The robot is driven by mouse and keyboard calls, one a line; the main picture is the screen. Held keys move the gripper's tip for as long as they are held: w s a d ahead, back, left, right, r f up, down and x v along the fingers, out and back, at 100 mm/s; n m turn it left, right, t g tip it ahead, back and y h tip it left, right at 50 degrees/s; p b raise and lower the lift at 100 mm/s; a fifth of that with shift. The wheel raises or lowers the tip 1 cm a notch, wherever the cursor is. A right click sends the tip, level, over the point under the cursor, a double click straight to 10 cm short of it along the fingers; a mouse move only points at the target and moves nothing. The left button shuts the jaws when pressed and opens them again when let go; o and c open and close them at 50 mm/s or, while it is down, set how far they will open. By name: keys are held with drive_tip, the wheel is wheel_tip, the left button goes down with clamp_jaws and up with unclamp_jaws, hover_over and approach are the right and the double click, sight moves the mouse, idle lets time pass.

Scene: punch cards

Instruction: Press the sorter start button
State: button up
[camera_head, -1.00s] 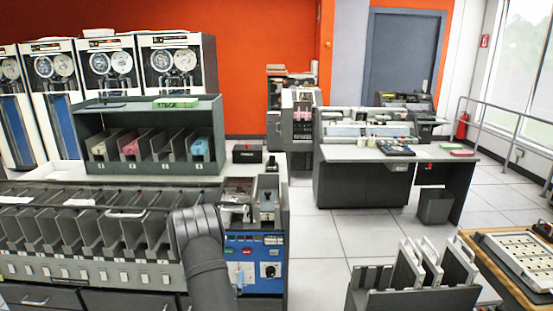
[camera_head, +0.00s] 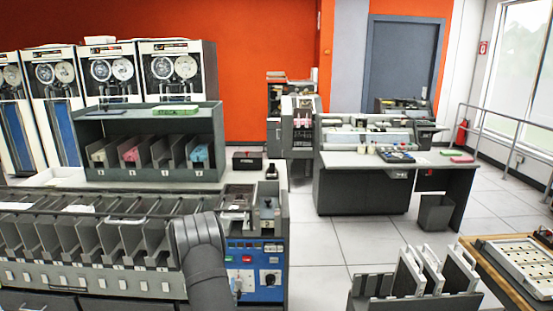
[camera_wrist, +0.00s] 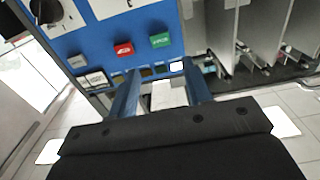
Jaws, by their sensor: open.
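The sorter's blue control panel (camera_head: 262,288) is at the right end of the sorter, partly behind my arm in the head view. A green button (camera_wrist: 160,40) and a red button (camera_wrist: 123,48) sit side by side on it in the wrist view. In the head view the green button (camera_head: 229,259) is left of the red button (camera_head: 247,259). Their lettering is too small to read surely. My gripper (camera_wrist: 163,85) is open and empty, its two blue fingers apart, in front of the panel. The buttons appear beyond the fingertips, with no contact visible. The gripper is mostly hidden in the head view.
The sorter's row of grey pockets (camera_head: 100,238) extends left of my arm. A dark rack with card bins (camera_head: 150,110) stands behind it. A desk (camera_head: 440,160), upright card holders (camera_head: 425,285) and a wooden table (camera_head: 510,290) are right. Open floor (camera_head: 320,235) lies between.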

clamp_jaws()
idle(1.3)
